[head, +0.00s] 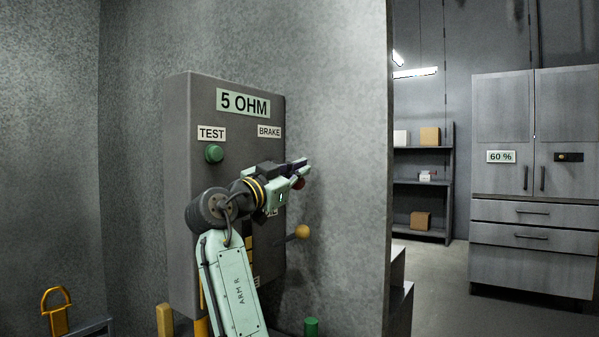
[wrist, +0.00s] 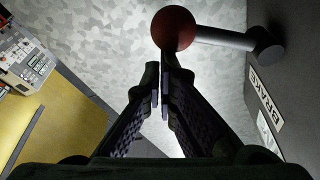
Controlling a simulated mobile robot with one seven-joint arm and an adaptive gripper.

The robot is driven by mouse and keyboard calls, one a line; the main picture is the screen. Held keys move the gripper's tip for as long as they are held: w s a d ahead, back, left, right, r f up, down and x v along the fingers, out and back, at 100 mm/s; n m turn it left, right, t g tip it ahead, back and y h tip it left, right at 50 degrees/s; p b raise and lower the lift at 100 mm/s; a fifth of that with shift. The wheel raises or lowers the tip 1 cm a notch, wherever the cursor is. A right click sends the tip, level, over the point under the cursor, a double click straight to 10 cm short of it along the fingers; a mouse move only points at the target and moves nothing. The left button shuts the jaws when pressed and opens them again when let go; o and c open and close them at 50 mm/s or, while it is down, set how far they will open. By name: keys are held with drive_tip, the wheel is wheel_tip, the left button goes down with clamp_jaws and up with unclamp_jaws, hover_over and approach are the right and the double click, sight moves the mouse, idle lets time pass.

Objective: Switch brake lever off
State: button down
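The brake lever shows in the wrist view as a red ball knob (wrist: 174,28) on a grey rod, fixed to the panel beside the BRAKE label (wrist: 264,100). In the head view a small part of the red knob (head: 299,184) shows just below my gripper's tips; the rest of the lever is hidden behind my gripper. My gripper (head: 300,165) is in front of the panel's right side, below its BRAKE label. In the wrist view my gripper (wrist: 163,88) has its fingers together with nothing visible between them. Their tips are right by the knob; I cannot tell whether they touch it.
The grey 5 OHM box (head: 180,130) carries a green TEST button (head: 214,153). A yellow-knobbed lever (head: 302,232) sticks out lower right. A grey wall (head: 345,130) stands behind. Shelves (head: 425,182) and a cabinet (head: 533,170) are far right.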

wheel_tip(320, 180, up, 10)
idle(0.6)
idle(0.4)
